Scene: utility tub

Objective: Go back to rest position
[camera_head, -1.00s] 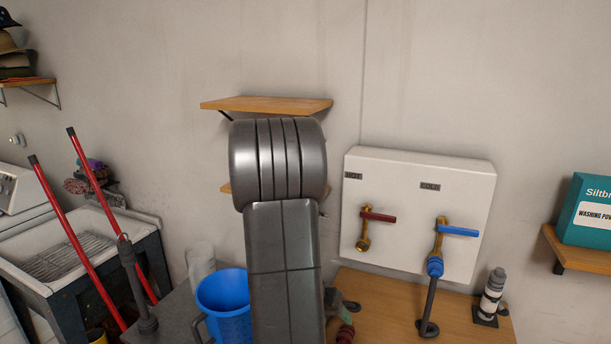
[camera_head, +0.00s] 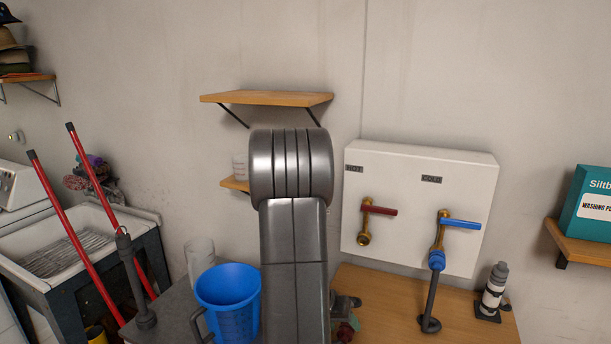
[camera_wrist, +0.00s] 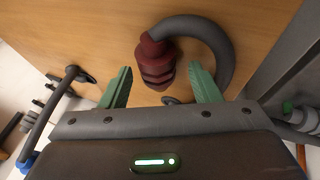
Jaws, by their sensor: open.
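My gripper (camera_wrist: 161,88) is open in the wrist view, with its two green fingers apart. A dark red ribbed hose connector (camera_wrist: 155,62) on a grey curved hose (camera_wrist: 205,35) lies on the wooden surface (camera_wrist: 90,30) between and beyond the fingers. Nothing is seen clamped in the fingers. In the head view my grey arm stands in the middle and hides most of the gripper, but a bit of red and green shows low beside it.
A blue jug (camera_head: 230,303) stands left of my arm, with a clear container (camera_head: 200,257) behind it. On the white panel (camera_head: 405,205) are a red-handled tap (camera_head: 377,210) and a blue-handled tap (camera_head: 458,224) with a hose. Shelves (camera_head: 267,98) are behind.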

